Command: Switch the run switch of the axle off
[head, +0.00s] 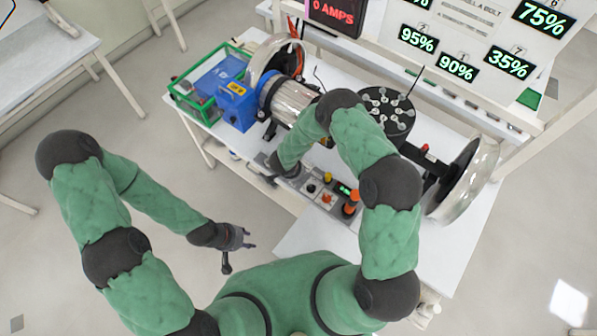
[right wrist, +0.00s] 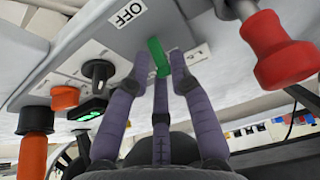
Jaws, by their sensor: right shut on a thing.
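In the right wrist view, the grey control box fills the top, with an "OFF" label (right wrist: 125,14) on its face. A green switch lever (right wrist: 157,57) stands on the box beside that label. The fingers of my right gripper (right wrist: 158,72) are closed around the lever. In the head view, my right forearm reaches down to the control panel (head: 322,190) at the bench's front edge, and the gripper is mostly hidden there. My left gripper (head: 243,245) hangs open and empty over the floor, left of the bench. The axle (head: 291,100) lies across the bench with a wheel at each end.
Near the lever are a red knob (right wrist: 278,48), a black knob (right wrist: 98,72) and an orange button (right wrist: 65,97). On the bench stand a blue box (head: 236,102) and a black round holder (head: 388,108). A screen (head: 335,14) reads "0 AMPS". Floor around my left gripper is clear.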

